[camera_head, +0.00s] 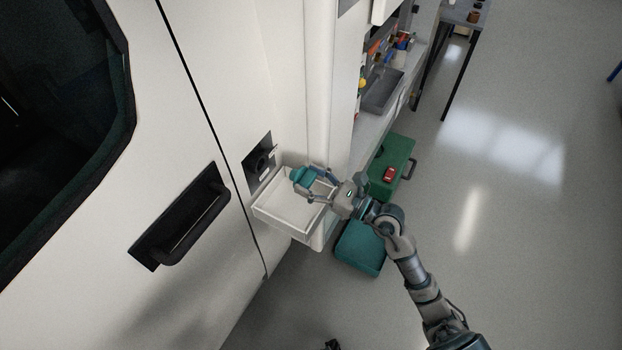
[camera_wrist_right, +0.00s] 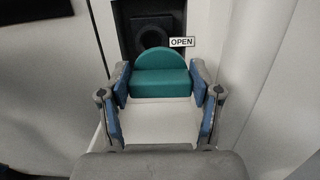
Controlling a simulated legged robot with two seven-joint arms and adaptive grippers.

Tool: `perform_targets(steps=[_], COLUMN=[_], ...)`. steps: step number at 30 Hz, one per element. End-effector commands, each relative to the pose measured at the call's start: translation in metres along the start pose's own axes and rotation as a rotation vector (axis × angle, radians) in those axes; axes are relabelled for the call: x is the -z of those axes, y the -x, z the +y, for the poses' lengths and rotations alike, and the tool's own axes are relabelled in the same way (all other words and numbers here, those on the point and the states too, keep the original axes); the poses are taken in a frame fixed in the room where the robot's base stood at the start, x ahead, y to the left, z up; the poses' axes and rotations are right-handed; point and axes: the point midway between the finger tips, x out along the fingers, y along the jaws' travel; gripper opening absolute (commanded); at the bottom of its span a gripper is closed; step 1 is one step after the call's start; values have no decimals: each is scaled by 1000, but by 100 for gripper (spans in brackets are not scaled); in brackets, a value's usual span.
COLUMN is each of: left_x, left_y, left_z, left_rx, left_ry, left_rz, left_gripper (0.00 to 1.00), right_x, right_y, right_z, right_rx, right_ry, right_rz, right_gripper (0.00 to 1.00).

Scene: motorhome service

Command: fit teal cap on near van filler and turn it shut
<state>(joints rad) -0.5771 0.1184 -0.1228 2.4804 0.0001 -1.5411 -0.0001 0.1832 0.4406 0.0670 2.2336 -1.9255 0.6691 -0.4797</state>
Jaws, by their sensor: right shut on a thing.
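The teal cap (camera_head: 302,174) is between the fingers of my right gripper (camera_head: 311,182), which is shut on it. It also shows in the right wrist view (camera_wrist_right: 160,78), with a rounded top and a blocky front, between blue finger pads. The near van filler (camera_head: 261,159) is a dark round opening in a black recess on the white van side, left of the cap and apart from it. In the right wrist view the filler (camera_wrist_right: 154,38) is just beyond the cap, which overlaps its lower part. A label there reads OPEN (camera_wrist_right: 182,42). My left gripper is not in view.
A shallow white tray (camera_head: 271,219) sticks out below the filler and gripper. A black door handle (camera_head: 182,220) is to the left. A green case (camera_head: 397,155) with a red object (camera_head: 389,174) and a teal box (camera_head: 359,250) are to the right. Open floor lies further right.

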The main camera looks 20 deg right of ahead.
Motion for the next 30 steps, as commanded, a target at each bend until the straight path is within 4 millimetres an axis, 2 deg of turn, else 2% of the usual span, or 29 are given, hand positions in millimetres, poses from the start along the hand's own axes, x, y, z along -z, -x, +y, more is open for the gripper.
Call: perform_targets(steps=[6, 12, 19, 30], left_x=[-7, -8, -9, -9], left_y=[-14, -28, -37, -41], left_z=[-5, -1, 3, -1], left_rx=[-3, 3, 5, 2], left_ry=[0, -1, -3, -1], left_rz=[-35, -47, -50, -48], left_gripper=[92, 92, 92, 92], right_x=[-2, 2, 5, 6], right_y=[-27, -43, -52, -60], right_z=[5, 0, -3, 4], right_rx=[-2, 0, 1, -2], right_ry=[4, -1, -4, 3], right_rz=[-2, -3, -5, 1], right_gripper=[29, 29, 29, 29])
